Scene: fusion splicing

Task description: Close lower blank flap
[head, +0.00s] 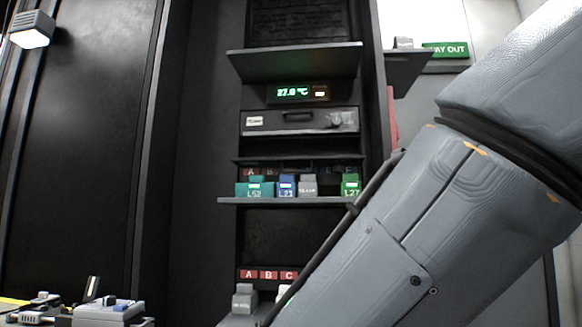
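A dark rack stands in the middle of the head view. A grey flap or shelf (295,62) juts out level near its top, below a dark textured panel (300,18). Lower down, another level grey ledge (285,201) juts out beneath a row of labelled modules, with a dark textured panel (270,235) under it. I cannot tell for sure which of these is the lower blank flap. My arm crosses the right side and hides the rack's lower right. My gripper is outside the picture.
A lit temperature display (298,93) and a drawer with a handle (300,122) sit between the ledges. Teal (255,188), blue, grey and green modules line the lower ledge. Small equipment (105,312) stands at bottom left.

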